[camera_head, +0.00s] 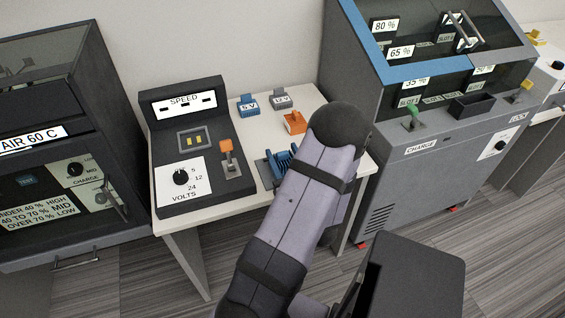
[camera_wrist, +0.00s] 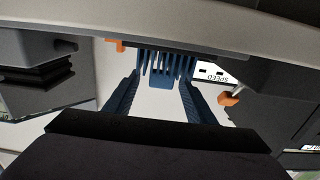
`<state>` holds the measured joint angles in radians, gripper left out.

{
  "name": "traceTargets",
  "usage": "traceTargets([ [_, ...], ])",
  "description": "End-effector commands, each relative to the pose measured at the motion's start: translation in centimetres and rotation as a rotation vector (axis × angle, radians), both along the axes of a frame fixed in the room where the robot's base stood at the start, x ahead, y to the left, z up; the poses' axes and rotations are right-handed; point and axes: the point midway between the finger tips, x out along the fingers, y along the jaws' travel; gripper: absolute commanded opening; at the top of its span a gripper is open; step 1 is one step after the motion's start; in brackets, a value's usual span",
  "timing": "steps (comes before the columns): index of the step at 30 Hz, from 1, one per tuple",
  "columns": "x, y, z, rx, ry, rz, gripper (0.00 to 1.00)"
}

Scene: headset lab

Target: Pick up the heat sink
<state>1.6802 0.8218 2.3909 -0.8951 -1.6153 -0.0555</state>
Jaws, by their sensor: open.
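The blue finned heat sink (camera_wrist: 167,62) shows at the top middle of the wrist view, fins toward the camera, its upper part cut off by a grey edge. In the head view the blue heat sink (camera_head: 281,160) is on the white table beside my arm, partly covered by it. My gripper (camera_wrist: 160,88) is open, with two dark blue ribbed fingers, one on each side of the heat sink's lower part. Nothing is visibly clamped. In the head view my arm hides most of the gripper. Contact between fingers and heat sink cannot be told.
The SPEED panel (camera_head: 181,147) with its orange lever (camera_head: 227,155) stands left of the heat sink. An orange block (camera_head: 294,122), a blue connector block (camera_head: 248,105) and a grey one (camera_head: 281,98) are behind. The grey CHARGE cabinet (camera_head: 432,170) stands right of the table (camera_head: 222,208).

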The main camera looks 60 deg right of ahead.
Motion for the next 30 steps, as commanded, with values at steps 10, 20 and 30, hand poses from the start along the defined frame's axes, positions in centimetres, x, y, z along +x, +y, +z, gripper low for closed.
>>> traceTargets([
  [10, 3.0, -2.7, -0.3, -0.001, 0.0, 0.004, 0.5],
  [20, 3.3, -3.2, -0.3, 0.001, -0.001, 0.0, 0.5],
  [30, 3.3, -3.2, -0.3, -0.001, -0.001, 0.001, 0.0],
])
